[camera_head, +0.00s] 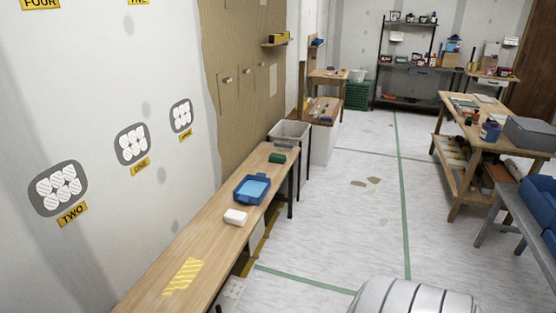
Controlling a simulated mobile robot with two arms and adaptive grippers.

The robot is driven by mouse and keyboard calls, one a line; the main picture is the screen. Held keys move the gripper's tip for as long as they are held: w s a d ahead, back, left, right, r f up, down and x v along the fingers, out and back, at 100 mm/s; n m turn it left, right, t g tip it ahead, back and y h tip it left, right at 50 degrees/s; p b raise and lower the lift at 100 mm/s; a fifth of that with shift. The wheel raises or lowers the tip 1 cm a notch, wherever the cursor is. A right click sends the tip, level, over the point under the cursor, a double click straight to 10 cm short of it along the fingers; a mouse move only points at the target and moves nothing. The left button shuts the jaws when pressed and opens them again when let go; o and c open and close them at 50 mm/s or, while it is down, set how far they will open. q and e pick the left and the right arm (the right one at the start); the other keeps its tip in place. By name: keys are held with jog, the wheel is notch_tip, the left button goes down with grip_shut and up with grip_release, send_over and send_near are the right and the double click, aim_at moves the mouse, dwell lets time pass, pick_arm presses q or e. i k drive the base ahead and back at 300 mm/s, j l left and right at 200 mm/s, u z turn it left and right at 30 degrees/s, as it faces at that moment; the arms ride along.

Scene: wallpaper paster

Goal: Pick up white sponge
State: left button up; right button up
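The white sponge (235,217) is a small white block lying on the long narrow wooden bench (150,285) along the left wall. It sits just in front of a blue tray (239,190) and looks apart from it. Nothing touches the sponge from above. Neither of my grippers shows in the head view.
A green block (277,158) lies farther along the bench, with a light grey bin (290,130) beyond. A yellow striped patch (184,276) marks the near bench. A wooden worktable (464,205) and grey bench with blue cushions (540,212) stand right.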

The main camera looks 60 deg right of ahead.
aim_at(233, 217)
jog(key=z, duration=1.45)
